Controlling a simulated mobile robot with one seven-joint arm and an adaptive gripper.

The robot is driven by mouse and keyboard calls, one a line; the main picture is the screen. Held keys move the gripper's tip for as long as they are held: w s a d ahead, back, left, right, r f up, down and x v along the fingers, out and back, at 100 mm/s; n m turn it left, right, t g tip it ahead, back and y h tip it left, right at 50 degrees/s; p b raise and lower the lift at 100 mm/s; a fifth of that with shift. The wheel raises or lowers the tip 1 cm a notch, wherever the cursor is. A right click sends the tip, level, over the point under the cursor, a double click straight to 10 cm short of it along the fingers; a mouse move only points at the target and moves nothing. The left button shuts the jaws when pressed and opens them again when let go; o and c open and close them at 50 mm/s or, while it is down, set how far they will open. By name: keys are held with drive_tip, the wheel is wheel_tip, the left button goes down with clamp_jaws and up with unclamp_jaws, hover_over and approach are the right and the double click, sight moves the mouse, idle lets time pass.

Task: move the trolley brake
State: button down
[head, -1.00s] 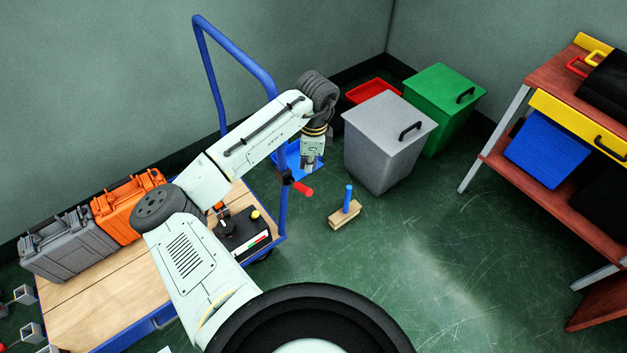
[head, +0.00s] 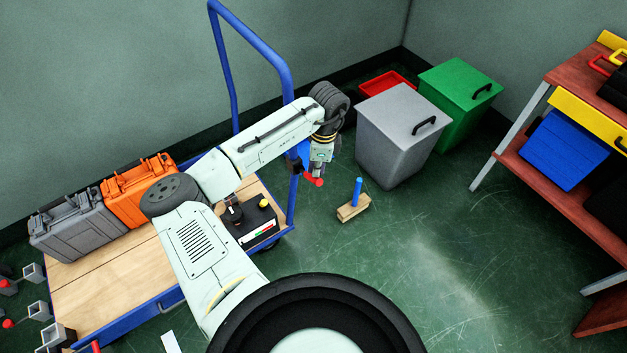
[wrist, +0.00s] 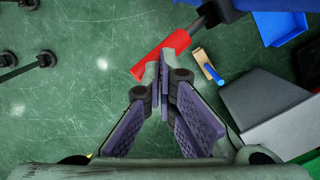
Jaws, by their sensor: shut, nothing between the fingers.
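The trolley (head: 105,272) has a wooden deck, a blue frame and a tall blue push bar (head: 250,40). The brake is a lever with a red handle (head: 309,178), on a black bracket at the bar's right post. The handle also shows in the wrist view (wrist: 150,70), joined to a dark stem at upper right. My gripper (head: 317,176) points down at the handle and partly covers it in the head view. In the wrist view its shut fingertips (wrist: 164,62) overlap the red handle, with nothing between them. I cannot tell whether they touch it.
An orange case (head: 140,190) and a grey case (head: 78,228) stand on the deck, near a black control box (head: 250,222). Grey (head: 400,135) and green (head: 460,90) bins stand behind.

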sight(316, 180)
drive_tip(key=shift+f, duration=0.7)
drive_tip(key=shift+f+b, duration=1.35)
drive_tip(key=shift+f, duration=0.85)
drive_tip(key=shift+r, duration=0.1)
drive_tip(key=shift+d+r+p, duration=0.15)
drive_tip(key=shift+d+p, duration=0.15)
drive_tip(key=shift+p, duration=0.05)
drive_tip(key=shift+d+r+p, duration=0.15)
drive_tip(key=shift+d+p, duration=0.15)
drive_tip(key=shift+d, duration=0.3)
drive_tip(key=shift+d+r+p, duration=0.15)
drive_tip(key=shift+d+p, duration=0.1)
drive_tip(key=shift+d, duration=0.3)
